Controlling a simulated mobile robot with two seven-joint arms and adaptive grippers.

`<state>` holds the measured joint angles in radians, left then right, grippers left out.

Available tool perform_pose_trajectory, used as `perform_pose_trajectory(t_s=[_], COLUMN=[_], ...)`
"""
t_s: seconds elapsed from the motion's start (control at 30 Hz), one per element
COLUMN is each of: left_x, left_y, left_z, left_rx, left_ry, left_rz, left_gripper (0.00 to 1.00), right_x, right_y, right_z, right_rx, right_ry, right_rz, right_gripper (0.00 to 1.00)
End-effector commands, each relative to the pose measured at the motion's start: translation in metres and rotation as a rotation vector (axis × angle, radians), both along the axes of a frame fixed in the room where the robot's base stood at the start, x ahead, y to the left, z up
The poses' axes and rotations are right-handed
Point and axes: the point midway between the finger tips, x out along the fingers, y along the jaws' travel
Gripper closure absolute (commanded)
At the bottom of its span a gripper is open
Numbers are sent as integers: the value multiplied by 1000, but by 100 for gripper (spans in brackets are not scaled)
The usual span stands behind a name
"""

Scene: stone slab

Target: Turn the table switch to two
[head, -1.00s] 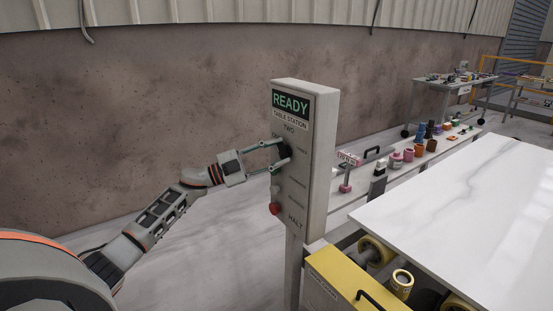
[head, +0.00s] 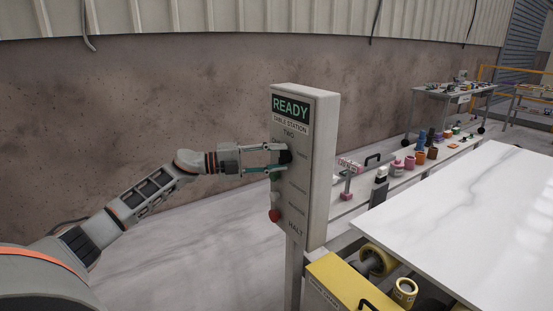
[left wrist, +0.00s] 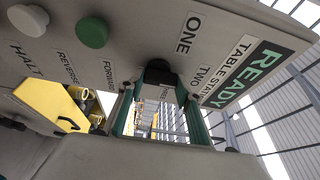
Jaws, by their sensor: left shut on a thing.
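The table station panel (head: 291,180) is a grey box on a post. A green READY sign (head: 291,107) sits at its top, with "TWO" printed below. The table switch is a dark knob (head: 285,157) under that label; it also shows in the left wrist view (left wrist: 160,74), near the "ONE" and "TWO" labels. My left gripper (head: 279,158) is shut on the knob, with its green-sided fingers (left wrist: 160,100) on either side of it. The fingers partly hide the knob, and I cannot tell which position it points to. My right gripper is not in view.
Below the switch are a green button (left wrist: 92,32), a white button (left wrist: 28,20) and a red button (head: 274,215) near "HALT". A white slab (head: 470,220) and yellow machinery (head: 335,285) stand to the right. A wall is behind.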

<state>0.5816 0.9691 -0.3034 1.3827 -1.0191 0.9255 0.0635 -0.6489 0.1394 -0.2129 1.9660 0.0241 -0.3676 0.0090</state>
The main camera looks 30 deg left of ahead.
Motion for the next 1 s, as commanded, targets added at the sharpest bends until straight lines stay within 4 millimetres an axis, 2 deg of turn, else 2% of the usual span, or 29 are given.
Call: perform_pose_trajectory(t_s=[0.47,0.5,0.57,1.0], left_x=[0,0,0,-5], left_y=[-1,-1,-1,5], left_z=[-1,-1,-1,-1], left_rx=[13,13,13,13], left_ry=[-4,-4,-4,-4], left_rz=[-3,-3,-3,1], left_gripper=[87,60,49,49], right_x=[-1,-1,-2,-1], right_y=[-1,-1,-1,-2], right_z=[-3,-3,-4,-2], right_rx=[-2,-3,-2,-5], right_ry=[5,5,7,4], right_rz=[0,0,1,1], right_gripper=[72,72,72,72])
